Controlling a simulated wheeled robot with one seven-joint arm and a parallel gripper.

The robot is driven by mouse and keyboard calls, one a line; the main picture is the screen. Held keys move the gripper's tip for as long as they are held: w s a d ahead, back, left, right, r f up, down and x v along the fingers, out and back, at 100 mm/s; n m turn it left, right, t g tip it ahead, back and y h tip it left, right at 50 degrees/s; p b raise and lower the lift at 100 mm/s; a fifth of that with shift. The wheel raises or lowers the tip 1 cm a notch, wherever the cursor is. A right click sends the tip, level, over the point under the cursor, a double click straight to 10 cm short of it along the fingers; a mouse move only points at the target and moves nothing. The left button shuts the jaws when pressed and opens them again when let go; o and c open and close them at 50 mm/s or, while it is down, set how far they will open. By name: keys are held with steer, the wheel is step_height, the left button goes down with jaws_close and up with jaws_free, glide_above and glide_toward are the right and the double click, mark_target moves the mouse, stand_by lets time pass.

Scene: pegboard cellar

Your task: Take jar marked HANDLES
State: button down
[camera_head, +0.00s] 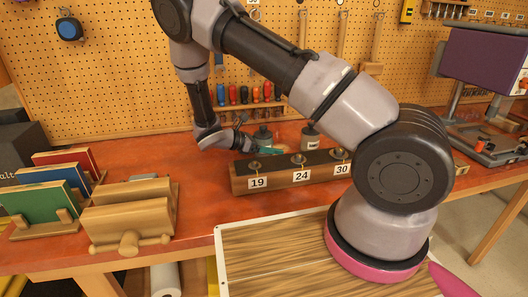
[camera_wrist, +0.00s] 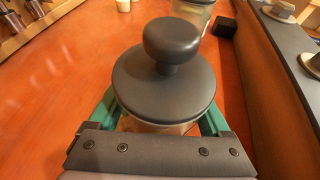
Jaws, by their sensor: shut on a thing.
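A jar with a dark grey lid and round knob (camera_wrist: 165,82) fills the middle of the wrist view. My gripper (camera_wrist: 160,118) is shut on it, with a green finger on each side below the lid. In the head view my gripper (camera_head: 268,149) is behind the wooden block, and the held jar (camera_head: 262,133) shows partly above it. No marking on this jar is readable. A second jar (camera_head: 310,136) with a pale label, its writing too small to read, stands to the right. A jar also shows at the top of the wrist view (camera_wrist: 196,12).
A long wooden block (camera_head: 277,180) marked 19, 24 and 30 lies in front of the jars. Coloured boards in wooden stands (camera_head: 45,205) and a wooden vise (camera_head: 130,215) are left. A purple machine (camera_head: 480,58) stands right. Red bench (camera_head: 200,185) is clear between.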

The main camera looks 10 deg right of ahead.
steer(key=shift+r, duration=0.15)
step_height(320, 180, up, 10)
steer(key=shift+f, duration=0.1)
steer(key=shift+c, duration=1.8)
jaws_free()
jaws_close()
